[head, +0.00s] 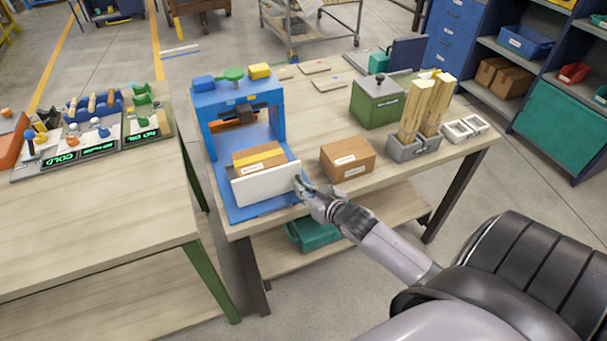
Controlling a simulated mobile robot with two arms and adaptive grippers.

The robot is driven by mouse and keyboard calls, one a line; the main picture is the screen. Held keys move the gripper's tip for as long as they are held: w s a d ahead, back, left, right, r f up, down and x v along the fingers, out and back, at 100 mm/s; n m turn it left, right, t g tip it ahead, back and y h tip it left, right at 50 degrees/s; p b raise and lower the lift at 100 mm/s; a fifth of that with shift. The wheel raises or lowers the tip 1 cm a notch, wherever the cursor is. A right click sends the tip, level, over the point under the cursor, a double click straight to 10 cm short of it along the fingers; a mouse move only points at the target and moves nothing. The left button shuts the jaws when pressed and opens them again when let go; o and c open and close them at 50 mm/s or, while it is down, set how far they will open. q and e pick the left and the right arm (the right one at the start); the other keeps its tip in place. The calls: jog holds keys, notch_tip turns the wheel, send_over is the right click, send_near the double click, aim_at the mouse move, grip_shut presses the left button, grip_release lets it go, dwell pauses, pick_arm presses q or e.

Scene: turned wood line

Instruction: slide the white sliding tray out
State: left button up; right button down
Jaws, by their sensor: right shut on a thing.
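The white sliding tray (268,187) shows as an upright white front panel at the front of a blue press-like frame (203,112). A cardboard box (258,157) with a yellow band stands just behind the panel and hides the inside of the tray. My right gripper (302,186) is at the panel's right edge, shut on the tray. Its fingers are small here, and the exact grip is partly hidden. My left gripper is not in view.
A second cardboard box (347,158) stands close right of my right gripper. Further right are a green box (378,103) and a grey holder (413,147) with wooden posts. A separate table (95,220) stands at left. The floor before the workbench is clear.

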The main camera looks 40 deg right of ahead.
jog(key=c, duration=1.7)
grip_release()
jog(key=v, duration=1.2)
jog(key=shift+f, duration=0.1)
